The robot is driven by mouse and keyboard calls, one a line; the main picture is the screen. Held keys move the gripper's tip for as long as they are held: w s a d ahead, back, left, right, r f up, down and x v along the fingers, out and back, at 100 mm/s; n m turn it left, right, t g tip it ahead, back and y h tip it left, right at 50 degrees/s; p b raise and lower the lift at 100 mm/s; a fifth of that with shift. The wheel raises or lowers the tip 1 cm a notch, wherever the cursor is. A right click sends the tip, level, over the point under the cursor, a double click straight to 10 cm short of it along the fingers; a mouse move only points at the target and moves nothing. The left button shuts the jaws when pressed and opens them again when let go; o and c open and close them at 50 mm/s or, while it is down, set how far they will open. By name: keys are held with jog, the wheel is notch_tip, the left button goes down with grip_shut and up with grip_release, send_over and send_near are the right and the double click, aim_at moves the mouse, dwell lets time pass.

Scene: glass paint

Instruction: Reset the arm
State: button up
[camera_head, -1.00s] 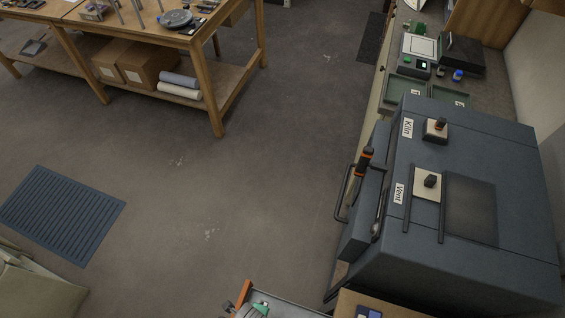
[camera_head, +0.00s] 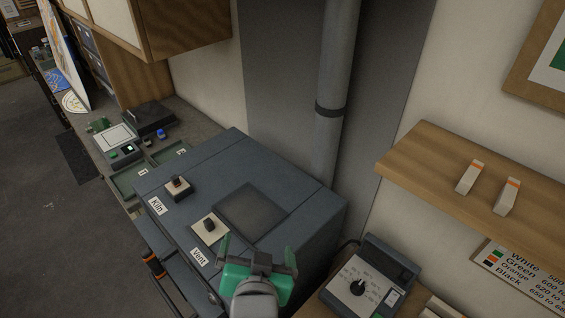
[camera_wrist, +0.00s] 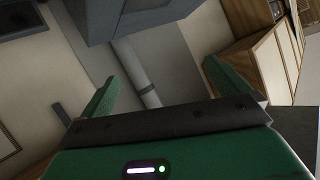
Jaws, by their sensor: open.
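My gripper (camera_head: 258,252) is in the lower middle of the head view, in front of the near edge of the dark blue-grey kiln (camera_head: 310,212). Its two green fingers are spread apart with nothing between them. In the wrist view my gripper (camera_wrist: 148,92) is open and empty, with the wall and a grey pipe (camera_wrist: 138,72) beyond the fingers. The kiln top bears a "Kiln" label (camera_head: 157,206) and a "Vent" label (camera_head: 199,257), each beside a dark knob on a pale plate.
A controller box with a dial (camera_head: 358,287) stands right of the kiln. A wooden wall shelf (camera_head: 430,163) holds two orange-striped blocks. Trays and a scale-like device (camera_head: 115,140) sit on the counter behind the kiln. Open floor (camera_head: 60,220) lies to the left.

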jog(key=d+r+n+t+h, duration=0.15)
jog(key=d+r+t, duration=0.4)
jog(key=r, duration=0.95)
jog(key=s+d+r+t+p, duration=0.1)
jog(key=s+r+t, duration=0.2)
jog(key=r, duration=0.9)
jog(key=s+r+t, duration=0.3)
jog(key=s+r, duration=0.4)
jog(key=r, duration=0.5)
jog(key=shift+s+d+p, duration=0.35)
jog(key=shift+s, duration=0.05)
